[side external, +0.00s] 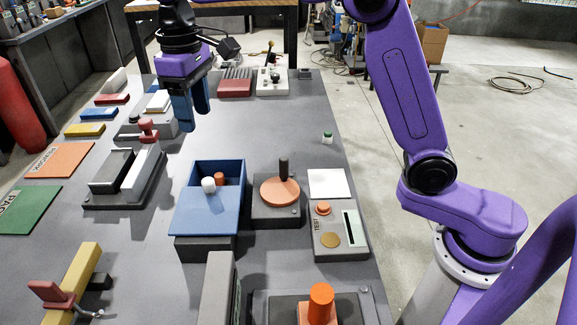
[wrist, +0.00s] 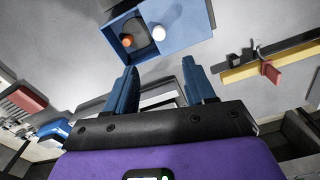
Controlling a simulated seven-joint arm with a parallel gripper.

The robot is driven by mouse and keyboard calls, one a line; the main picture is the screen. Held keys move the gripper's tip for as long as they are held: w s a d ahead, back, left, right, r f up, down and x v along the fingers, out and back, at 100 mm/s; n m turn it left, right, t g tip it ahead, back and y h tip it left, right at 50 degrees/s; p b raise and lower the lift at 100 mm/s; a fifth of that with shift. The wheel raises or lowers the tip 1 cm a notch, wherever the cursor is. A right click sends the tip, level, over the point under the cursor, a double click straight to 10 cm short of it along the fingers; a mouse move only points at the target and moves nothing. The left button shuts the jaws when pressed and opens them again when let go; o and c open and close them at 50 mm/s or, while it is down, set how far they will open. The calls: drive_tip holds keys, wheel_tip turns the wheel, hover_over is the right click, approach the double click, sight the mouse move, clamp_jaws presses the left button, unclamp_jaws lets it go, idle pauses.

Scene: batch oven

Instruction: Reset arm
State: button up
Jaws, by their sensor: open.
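My gripper (side external: 191,105) hangs above the far part of the grey table (side external: 262,135), with blue fingers pointing down. In the wrist view my gripper (wrist: 161,92) has its two blue fingers apart with nothing between them. A blue box (side external: 208,209) stands mid-table, in front of my gripper and apart from it. It holds an orange cylinder (side external: 219,179), and a white knob (side external: 208,185) shows at its blue panel. The box (wrist: 185,30) also shows in the wrist view, beyond the fingertips.
A grey fixture with a red knob (side external: 148,130) stands left of the box. A round orange disc with a black handle (side external: 283,170) and a test panel (side external: 340,230) stand to its right. A yellow bar with a red lever (side external: 85,270) is front left. The air around my gripper is clear.

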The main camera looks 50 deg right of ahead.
drive_tip(key=s+d+f+n, duration=0.2)
drive_tip(key=s+d, duration=0.4)
drive_tip(key=s, duration=0.4)
drive_tip(key=s+d+f+n, duration=0.2)
drive_tip(key=s+d+f, duration=0.3)
drive_tip(key=s, duration=0.6)
drive_tip(key=s+d+f+n, duration=0.2)
drive_tip(key=s+d+f, duration=0.2)
drive_tip(key=s+d, duration=0.4)
drive_tip(key=shift+s+d+f, duration=0.15)
drive_tip(key=shift+s+f, duration=0.05)
drive_tip(key=shift+s, duration=1.05)
